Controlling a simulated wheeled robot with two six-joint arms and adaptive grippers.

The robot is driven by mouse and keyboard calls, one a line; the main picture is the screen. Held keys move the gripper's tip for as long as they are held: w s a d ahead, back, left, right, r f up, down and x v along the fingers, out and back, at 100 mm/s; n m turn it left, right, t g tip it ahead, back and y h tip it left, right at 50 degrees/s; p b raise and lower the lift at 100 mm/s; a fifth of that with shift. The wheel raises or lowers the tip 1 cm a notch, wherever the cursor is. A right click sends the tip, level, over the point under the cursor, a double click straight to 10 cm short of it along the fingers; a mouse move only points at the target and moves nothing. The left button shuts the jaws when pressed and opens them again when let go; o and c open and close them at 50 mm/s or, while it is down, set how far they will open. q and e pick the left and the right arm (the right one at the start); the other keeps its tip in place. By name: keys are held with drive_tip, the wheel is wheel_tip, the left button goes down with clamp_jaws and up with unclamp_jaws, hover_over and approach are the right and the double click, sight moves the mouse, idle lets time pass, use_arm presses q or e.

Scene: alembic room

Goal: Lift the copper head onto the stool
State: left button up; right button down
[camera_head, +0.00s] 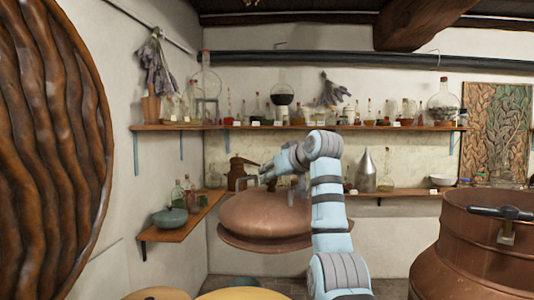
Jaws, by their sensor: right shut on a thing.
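The copper head (262,213) is a wide, rounded copper dome with a flared rim, in the middle of the head view. It hangs about level, with wall and floor showing below its rim. My right gripper (268,178) is shut on its top, at what looks like a handle; the arm hides the head's right edge. A round, pale yellow top (240,294) shows at the bottom edge, below the head; it may be the stool, but its legs are out of view. My left gripper is not in view.
A large open copper pot (470,248) with a clamp on its rim stands at the right. A low wooden shelf (182,222) with a green pot (170,217) is left of the head. Bottle shelves line the back wall. A dark ribbed round thing (50,150) fills the left edge.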

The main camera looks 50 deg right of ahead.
sight(278, 197)
drive_tip(key=shift+n+y, duration=0.3)
drive_tip(key=shift+y, duration=0.1)
drive_tip(key=f, duration=0.4)
drive_tip(key=s+f+b, duration=0.1)
drive_tip(key=f, duration=0.1)
drive_tip(key=shift+s+d+f, duration=0.1)
drive_tip(key=shift+d+f, duration=0.15)
drive_tip(key=shift+d, duration=0.15)
drive_tip(key=s+a+f+n+y+b, duration=0.2)
drive_tip(key=s+a+n+y, duration=0.1)
drive_tip(key=a, duration=0.6)
drive_tip(key=s+a+f+n+y+b, duration=0.2)
drive_tip(key=s+a+n+y+b, duration=0.1)
drive_tip(key=a, duration=0.7)
drive_tip(key=shift+s+a+f+y+b, duration=0.2)
drive_tip(key=shift+a+f+y+b, duration=0.1)
drive_tip(key=shift+y, duration=0.3)
drive_tip(key=shift+s+r, duration=0.15)
drive_tip(key=shift+f+b, duration=0.45)
drive_tip(key=shift+f, duration=0.3)
